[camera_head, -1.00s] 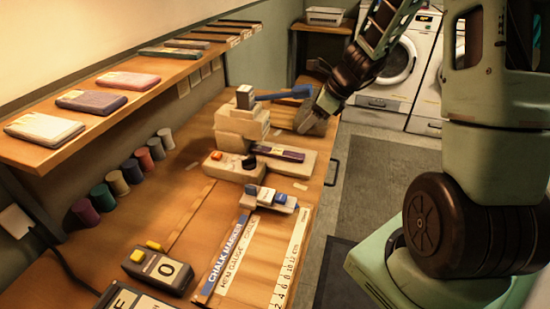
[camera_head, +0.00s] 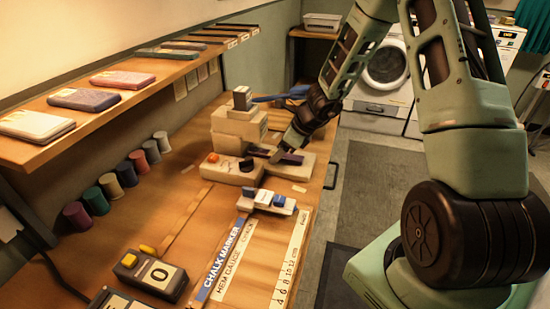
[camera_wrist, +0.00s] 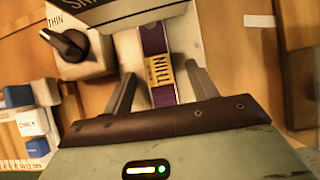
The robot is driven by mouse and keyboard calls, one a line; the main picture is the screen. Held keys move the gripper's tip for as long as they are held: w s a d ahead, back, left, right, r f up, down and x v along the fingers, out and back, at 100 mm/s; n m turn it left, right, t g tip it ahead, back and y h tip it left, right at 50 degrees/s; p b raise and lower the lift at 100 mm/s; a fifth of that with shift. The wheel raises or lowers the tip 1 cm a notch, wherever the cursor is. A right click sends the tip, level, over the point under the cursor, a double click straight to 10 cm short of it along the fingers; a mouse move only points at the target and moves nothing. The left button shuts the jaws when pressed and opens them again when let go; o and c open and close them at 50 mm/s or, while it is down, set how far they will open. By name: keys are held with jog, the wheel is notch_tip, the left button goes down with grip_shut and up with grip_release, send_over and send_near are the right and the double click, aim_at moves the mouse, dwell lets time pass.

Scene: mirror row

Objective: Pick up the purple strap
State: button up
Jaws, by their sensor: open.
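In the head view the strap (camera_head: 293,159) shows in part beside my gripper (camera_head: 277,153). My gripper (camera_wrist: 163,92) is open and empty in the wrist view. One finger is on each side of the strap, with gaps between. The strap's near end is hidden behind my gripper's body, and its far end runs under the machine's dark-faced part. I cannot tell how high the fingertips are above the base.
The sewing machine's black knob (camera_wrist: 70,45) stands left of the strap, close to my gripper. A small block with blue and white buttons (camera_head: 268,201) sits nearer on the table. A shelf (camera_head: 100,115) with folded cloths and a row of thread spools (camera_head: 126,173) are at left.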

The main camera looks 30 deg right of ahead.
jog(key=c, duration=1.1)
jog(key=shift+r, duration=0.1)
jog(key=shift+s+d+r, duration=0.15)
jog(key=shift+s+d+r+p, duration=0.5)
jog(key=shift+s+d+r, duration=1.05)
jog(key=shift+s+d, duration=0.85)
jog(key=shift+s+d+r+p, duration=0.45)
jog(key=shift+s+d+r, duration=1.25)
jog(key=shift+s, duration=1.3)
jog(key=shift+s+d+r+p, duration=0.5)
jog(key=shift+s+d+r, duration=0.95)
jog(key=shift+s+d, duration=1)
